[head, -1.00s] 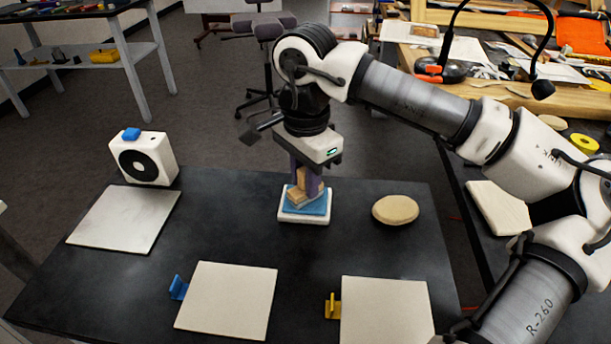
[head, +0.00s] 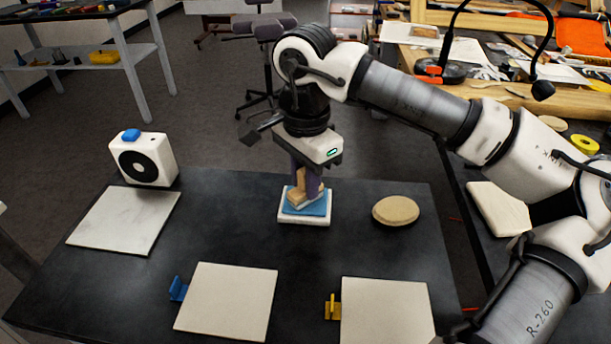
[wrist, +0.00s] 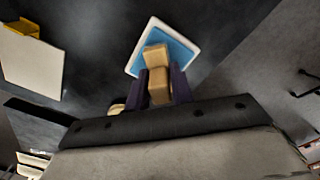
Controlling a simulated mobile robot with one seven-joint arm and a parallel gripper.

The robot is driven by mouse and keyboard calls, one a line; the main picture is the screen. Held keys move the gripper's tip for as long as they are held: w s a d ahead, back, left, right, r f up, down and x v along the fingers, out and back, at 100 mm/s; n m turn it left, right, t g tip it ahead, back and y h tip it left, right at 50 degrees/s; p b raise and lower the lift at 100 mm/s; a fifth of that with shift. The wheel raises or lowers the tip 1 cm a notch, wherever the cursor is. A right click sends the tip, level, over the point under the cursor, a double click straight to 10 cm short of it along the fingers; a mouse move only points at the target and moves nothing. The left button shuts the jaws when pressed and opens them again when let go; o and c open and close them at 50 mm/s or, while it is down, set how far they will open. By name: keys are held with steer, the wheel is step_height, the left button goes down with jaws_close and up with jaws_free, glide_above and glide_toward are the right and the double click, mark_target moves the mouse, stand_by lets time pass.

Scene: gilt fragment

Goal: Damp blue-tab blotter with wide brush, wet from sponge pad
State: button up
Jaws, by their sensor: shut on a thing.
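My gripper (head: 308,182) is shut on the wooden wide brush (head: 295,196), which points down over the sponge pad. The brush also shows between the fingers in the wrist view (wrist: 157,75). The sponge pad (head: 318,207) is blue in a white tray; the brush's lower end appears to be on it, though contact is hard to confirm. The blue-tab blotter (head: 227,303) is a cream square lying flat at the front middle of the black table, with its blue tab (head: 178,289) at its left edge.
A yellow-tab blotter (head: 388,312) lies at the front right. A round tan disc (head: 396,211) lies right of the sponge pad. A pale board (head: 124,219) and a white box with a black dial (head: 143,159) are at the left. The table (head: 220,225) is clear between them.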

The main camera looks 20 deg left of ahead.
steer(key=shift+r+p, duration=2.15)
steer(key=shift+r, duration=1.3)
steer(key=shift+f, duration=0.1)
